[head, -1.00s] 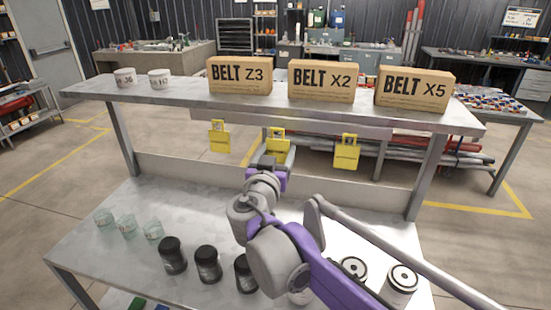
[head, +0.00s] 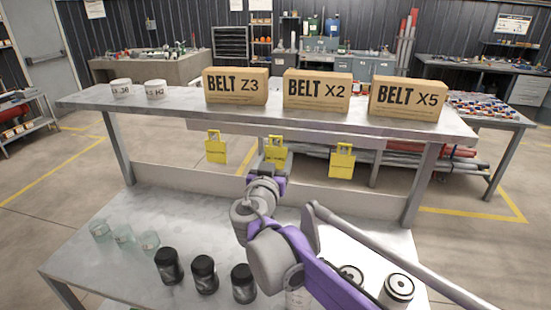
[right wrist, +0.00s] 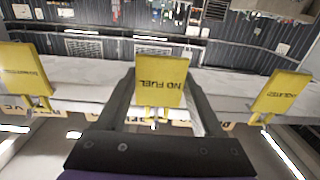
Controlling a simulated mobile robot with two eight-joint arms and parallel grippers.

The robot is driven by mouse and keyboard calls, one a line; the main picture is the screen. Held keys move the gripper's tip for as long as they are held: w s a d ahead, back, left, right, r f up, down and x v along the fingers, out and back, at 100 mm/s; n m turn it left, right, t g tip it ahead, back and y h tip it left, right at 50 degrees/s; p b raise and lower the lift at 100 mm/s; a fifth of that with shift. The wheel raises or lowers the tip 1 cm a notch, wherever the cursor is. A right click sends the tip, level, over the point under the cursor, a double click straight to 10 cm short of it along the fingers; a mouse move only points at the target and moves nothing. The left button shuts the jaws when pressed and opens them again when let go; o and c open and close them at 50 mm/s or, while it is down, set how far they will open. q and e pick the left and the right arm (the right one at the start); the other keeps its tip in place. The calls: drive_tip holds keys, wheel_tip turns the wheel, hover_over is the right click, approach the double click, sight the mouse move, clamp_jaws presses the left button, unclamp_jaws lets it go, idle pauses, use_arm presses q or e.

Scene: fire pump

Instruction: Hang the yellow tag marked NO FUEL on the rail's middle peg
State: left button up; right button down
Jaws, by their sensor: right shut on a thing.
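The yellow tag marked NO FUEL (right wrist: 160,85) is between the fingers of my right gripper (right wrist: 160,96), which is shut on it; its lettering is upside down in the right wrist view. In the head view this tag (head: 276,150) is in front of the middle of the rail (head: 310,138) under the shelf, partly hidden by my right gripper (head: 273,166). The middle peg is hidden, so I cannot tell whether the tag's loop is around it. Yellow tags hang to the left (head: 215,149) and right (head: 342,163). My left gripper is not in view.
The shelf (head: 180,107) above the rail holds three belt boxes (head: 317,91) and two white containers (head: 121,88). Black-lidded jars (head: 204,273), glass jars (head: 123,236) and white-topped cans (head: 397,290) stand on the lower table (head: 190,215).

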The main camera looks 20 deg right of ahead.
idle(0.3)
unclamp_jaws()
drive_tip(key=v, duration=1)
drive_tip(key=shift+s+a, duration=0.2)
drive_tip(key=shift+s, duration=0.15)
